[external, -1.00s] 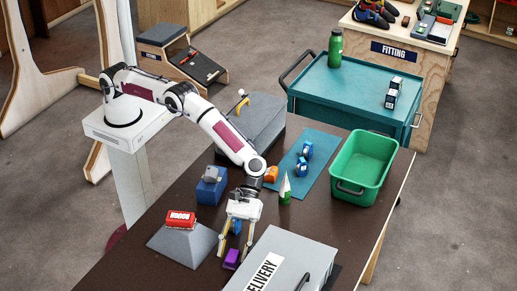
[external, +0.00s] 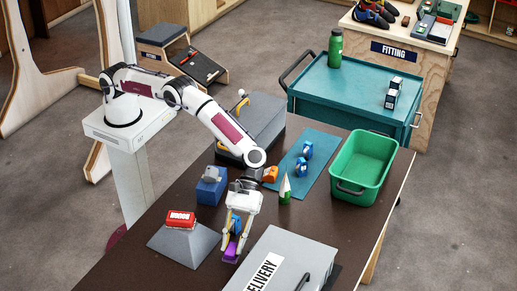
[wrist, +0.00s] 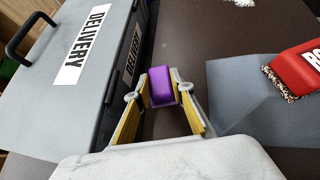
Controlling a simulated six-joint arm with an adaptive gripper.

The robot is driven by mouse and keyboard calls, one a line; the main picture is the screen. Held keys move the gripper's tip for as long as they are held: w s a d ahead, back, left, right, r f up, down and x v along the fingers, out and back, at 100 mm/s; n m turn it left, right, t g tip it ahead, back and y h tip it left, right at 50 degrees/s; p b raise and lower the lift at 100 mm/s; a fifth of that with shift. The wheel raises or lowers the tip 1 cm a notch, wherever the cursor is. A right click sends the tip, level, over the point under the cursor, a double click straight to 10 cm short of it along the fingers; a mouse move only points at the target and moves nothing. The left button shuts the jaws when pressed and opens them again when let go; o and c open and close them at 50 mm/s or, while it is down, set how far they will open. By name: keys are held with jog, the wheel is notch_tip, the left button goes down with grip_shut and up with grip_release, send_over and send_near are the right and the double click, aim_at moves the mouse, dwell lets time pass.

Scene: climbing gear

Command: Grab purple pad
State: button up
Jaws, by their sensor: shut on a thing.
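The purple pad (external: 232,251) is a small block between my gripper's fingers, near the front of the dark table. In the wrist view the purple pad (wrist: 161,86) sits between both yellow-sided fingertips. My gripper (external: 233,243) points down and is shut on the pad; its fingertips also show in the wrist view (wrist: 161,92). Whether the pad touches the table is hard to tell.
The grey delivery box (external: 256,253) stands close on the right of my gripper. A grey sloped block (external: 188,246) with a red brush (external: 181,219) on top is on the left. A blue item (external: 236,223) shows behind my fingers. A green bin (external: 378,158) stands farther back right.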

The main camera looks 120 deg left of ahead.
aim_at(233, 245)
notch_tip(233, 245, up, 4)
jog(key=s+d, duration=0.5)
jog(key=d, duration=0.2)
jog(key=s+d, duration=0.4)
jog(key=d, duration=0.4)
jog(key=shift+s+f, duration=0.15)
jog(key=shift+s, duration=0.2)
